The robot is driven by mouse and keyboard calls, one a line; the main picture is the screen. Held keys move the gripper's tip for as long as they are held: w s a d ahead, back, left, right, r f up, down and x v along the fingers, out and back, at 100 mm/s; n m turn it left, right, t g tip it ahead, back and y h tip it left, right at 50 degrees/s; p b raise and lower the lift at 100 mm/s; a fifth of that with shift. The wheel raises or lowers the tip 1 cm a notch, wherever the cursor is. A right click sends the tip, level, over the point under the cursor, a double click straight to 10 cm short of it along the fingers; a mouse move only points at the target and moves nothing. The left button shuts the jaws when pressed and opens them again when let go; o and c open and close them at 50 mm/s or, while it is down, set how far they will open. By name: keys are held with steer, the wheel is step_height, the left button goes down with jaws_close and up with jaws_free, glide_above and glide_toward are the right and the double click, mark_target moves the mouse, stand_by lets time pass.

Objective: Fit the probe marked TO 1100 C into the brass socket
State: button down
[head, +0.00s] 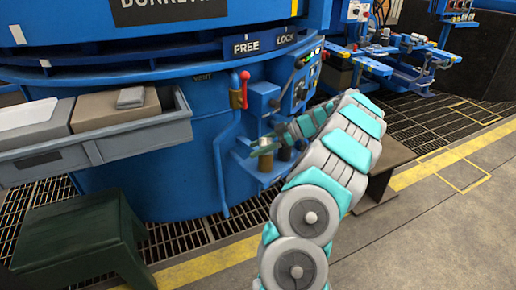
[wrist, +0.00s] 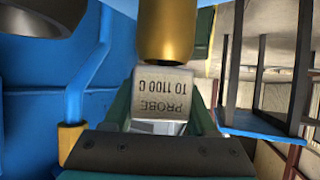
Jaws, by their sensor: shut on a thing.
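The probe (wrist: 163,95) is a pale block with black lettering, PROBE TO 1100 C, upside down in the wrist view. My gripper (wrist: 160,120) is shut on it, with green fingers on either side. In the head view my gripper (head: 266,145) is just above a brass cylinder, which looks like the brass socket (head: 266,163), on a small blue shelf. The brass also shows at the top of the wrist view (wrist: 166,28), overlapping the edge of the probe block. I cannot tell whether the probe touches it or is inside it. The probe is hard to make out in the head view.
A dark grey cylinder (head: 286,153) stands right of the brass one. A blue pipe with a red-handled valve (head: 239,90) runs down the furnace at left. A grey tray (head: 100,145) with boxes and a dark green stool (head: 80,235) are at left. A control box (head: 264,98) is behind.

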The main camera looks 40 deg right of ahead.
steer(key=shift+f+b, duration=0.3)
steer(key=shift+c, duration=2.4)
jaws_free()
steer(key=shift+d, duration=0.1)
steer(key=v, duration=1.1)
